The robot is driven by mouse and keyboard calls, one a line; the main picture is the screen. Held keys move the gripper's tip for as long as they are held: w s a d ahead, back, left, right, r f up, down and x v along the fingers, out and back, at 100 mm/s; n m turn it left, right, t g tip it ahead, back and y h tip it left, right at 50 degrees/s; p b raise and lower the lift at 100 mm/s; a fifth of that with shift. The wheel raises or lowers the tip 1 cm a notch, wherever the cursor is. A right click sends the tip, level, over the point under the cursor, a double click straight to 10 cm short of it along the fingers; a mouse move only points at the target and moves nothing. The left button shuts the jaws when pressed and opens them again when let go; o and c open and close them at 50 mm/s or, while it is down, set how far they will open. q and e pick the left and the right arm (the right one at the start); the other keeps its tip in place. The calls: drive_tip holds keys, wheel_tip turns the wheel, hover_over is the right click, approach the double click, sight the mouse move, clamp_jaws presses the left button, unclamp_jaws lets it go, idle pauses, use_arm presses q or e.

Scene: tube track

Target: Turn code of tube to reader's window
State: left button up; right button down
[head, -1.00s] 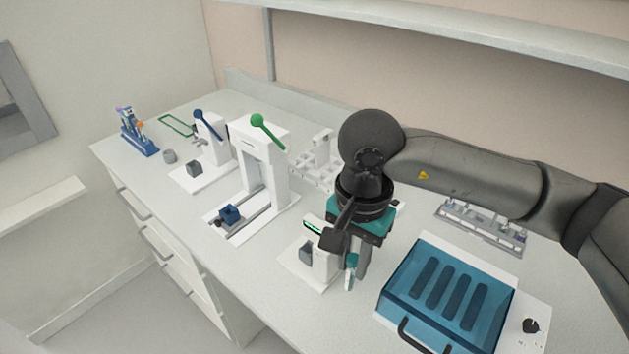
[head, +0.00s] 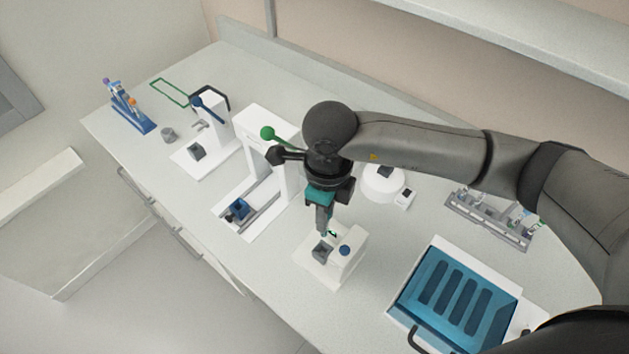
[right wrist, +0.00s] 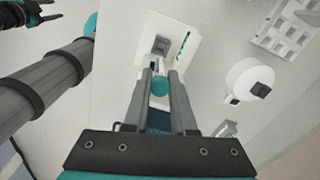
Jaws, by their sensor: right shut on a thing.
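The reader (head: 345,264), a white stand with a grey block and a blue knob, stands on the bench below my right gripper (head: 323,228). In the right wrist view the reader (right wrist: 151,28) shows its grey block (right wrist: 160,45) and a lit green strip. My right gripper (right wrist: 160,80) is shut on the tube, whose teal cap (right wrist: 160,86) shows between the fingers. The gripper points down close to the reader's block. The tube's code is not visible. A dark gripper, seemingly my left, shows at the wrist view's top-left corner (right wrist: 38,14); its jaws are unclear.
A press with a green-knobbed lever (head: 267,133) stands left of the reader. A blue-lidded box (head: 455,295) is at the right front. A round white device (head: 384,185) and a grey rack (head: 490,218) are behind. A blue tube rack (head: 130,110) is far left.

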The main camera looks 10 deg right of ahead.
drive_tip(key=shift+w+f, duration=0.2)
drive_tip(key=shift+f, duration=0.6)
drive_tip(key=shift+s+f+b, duration=0.2)
drive_tip(key=shift+f+b, duration=0.35)
drive_tip(key=shift+f, duration=0.45)
drive_tip(key=shift+f+b, duration=0.75)
drive_tip(key=shift+b, duration=0.05)
drive_tip(key=shift+f+b, duration=0.4)
drive_tip(key=shift+f, duration=0.25)
use_arm(q)
wheel_tip(320, 180, down, 4)
drive_tip(key=shift+s+d, duration=0.15)
drive_tip(key=shift+s, duration=0.1)
drive_tip(key=shift+s+f, duration=0.3)
drive_tip(key=shift+s, duration=0.05)
use_arm(e)
drive_tip(key=shift+f, duration=0.1)
